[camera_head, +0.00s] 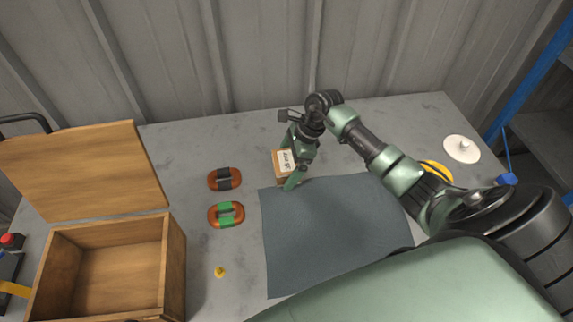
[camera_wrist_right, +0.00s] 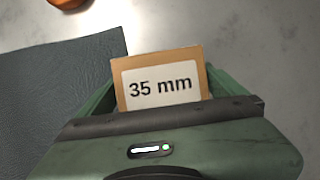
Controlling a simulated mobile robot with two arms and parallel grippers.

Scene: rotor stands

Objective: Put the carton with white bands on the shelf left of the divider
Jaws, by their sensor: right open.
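A small brown carton (camera_head: 278,160) with a white label stands on the grey table at the back edge of the dark mat. In the right wrist view the carton (camera_wrist_right: 160,58) shows its label, which reads "35 mm"; I see no clear white bands on it. My right gripper (camera_head: 289,166) is over the carton, pointing down. In the wrist view its green fingers lie on either side of the carton, open; whether they touch it I cannot tell. The gripper hides part of the carton. No shelf with a divider is clearly in view. My left gripper is not in view.
The dark mat (camera_head: 330,235) is bare. Left lie two orange-brown oval things, one black-banded (camera_head: 214,180), one green-banded (camera_head: 216,215), and a small yellow piece (camera_head: 220,272). An open wooden box (camera_head: 176,265) stands further left. A white disc (camera_head: 462,147) and yellow thing (camera_head: 436,168) lie right.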

